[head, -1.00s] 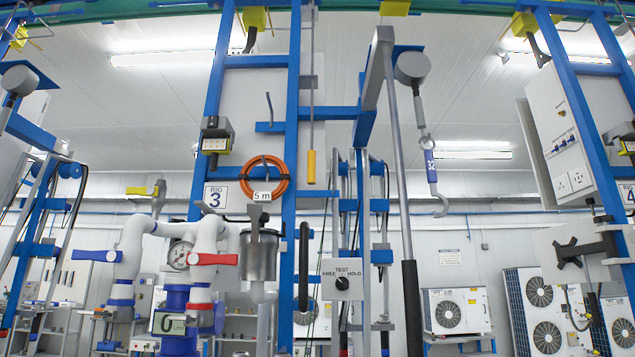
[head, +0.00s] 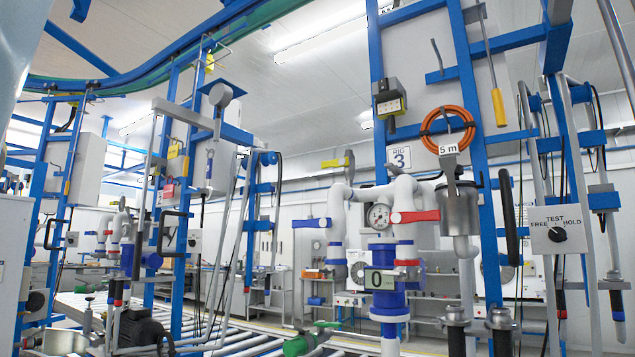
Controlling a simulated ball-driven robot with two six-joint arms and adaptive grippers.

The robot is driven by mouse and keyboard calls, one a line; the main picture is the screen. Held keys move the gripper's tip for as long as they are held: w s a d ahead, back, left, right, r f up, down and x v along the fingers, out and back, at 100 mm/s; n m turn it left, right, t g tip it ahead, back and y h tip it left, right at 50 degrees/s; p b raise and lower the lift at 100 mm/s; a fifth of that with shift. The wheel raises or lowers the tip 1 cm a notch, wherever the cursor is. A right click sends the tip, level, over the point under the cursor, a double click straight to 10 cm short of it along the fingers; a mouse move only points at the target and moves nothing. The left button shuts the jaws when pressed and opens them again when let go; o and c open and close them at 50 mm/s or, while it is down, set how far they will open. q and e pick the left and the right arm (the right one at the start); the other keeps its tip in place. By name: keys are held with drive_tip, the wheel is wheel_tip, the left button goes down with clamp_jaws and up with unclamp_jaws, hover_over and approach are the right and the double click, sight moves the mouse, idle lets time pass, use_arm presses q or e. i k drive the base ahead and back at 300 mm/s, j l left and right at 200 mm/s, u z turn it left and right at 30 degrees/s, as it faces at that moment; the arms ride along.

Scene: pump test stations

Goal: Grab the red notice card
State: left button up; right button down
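A small red card-like thing (head: 166,192) hangs on the blue frame of the rig left of Rig 3 in the head view. It is small and far off, and I cannot read it. A yellow piece (head: 174,151) sits just above it on the same frame. Neither of my grippers shows in the head view, so nothing is seen near the red piece.
Rig 3 stands nearer on the right, with white pipes (head: 342,215), a gauge (head: 379,216), an orange hose coil (head: 448,124) and a FREE/HOLD test switch (head: 557,234). A dark motor (head: 146,327) and a roller conveyor (head: 226,342) lie low at left.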

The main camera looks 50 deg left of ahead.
sight(169, 189)
drive_tip(key=u, duration=2.5)
drive_tip(key=i+j+u, duration=0.3)
drive_tip(key=i+j, duration=0.15)
drive_tip(key=i, duration=0.3)
drive_tip(key=i+j+u, duration=0.3)
drive_tip(key=i, duration=0.45)
drive_tip(key=i+u, duration=0.25)
drive_tip(key=i, duration=0.5)
